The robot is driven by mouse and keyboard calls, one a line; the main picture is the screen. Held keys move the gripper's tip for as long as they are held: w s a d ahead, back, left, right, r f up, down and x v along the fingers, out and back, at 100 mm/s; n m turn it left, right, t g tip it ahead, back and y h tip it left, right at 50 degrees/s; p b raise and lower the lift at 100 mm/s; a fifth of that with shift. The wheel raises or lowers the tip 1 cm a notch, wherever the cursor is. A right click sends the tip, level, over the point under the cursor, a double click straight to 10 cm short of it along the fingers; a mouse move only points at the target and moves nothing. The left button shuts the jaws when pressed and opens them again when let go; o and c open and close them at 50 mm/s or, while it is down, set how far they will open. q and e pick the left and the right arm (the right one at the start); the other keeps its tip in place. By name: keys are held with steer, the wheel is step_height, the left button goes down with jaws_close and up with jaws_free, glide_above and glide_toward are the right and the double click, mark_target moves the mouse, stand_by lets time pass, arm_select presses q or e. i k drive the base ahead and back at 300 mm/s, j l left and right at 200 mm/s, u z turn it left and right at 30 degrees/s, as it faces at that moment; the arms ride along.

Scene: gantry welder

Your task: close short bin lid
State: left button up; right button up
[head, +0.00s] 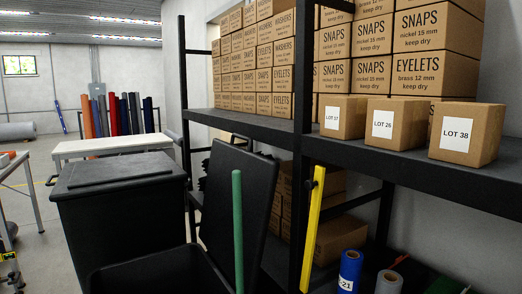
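A black open bin (160,272) is at the bottom centre, cut off by the lower edge. Its dark flat lid (238,195) stands up, leaning back towards the shelf on the right. A taller black bin (120,215) stands just behind and to the left, with its lid (120,172) down. A green pole (238,230) stands upright in front of the raised lid; I cannot tell whether it is inside the open bin. Neither of my grippers can be made out in the head view.
A black shelf (270,119) with several cartons runs along the right. A yellow bar (312,230) is upright by its front post. Blue (350,270) and grey (389,282) rolls stand low right. A white table (115,145) is behind the bins. Floor (45,260) shows at left.

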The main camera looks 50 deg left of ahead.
mark_target(259, 173)
steer(key=u, duration=0.45)
steer(key=i+j+u, duration=0.1)
steer(key=u, duration=0.35)
steer(key=i+u, duration=0.1)
steer(key=u, duration=0.8)
steer(key=i+j, duration=0.05)
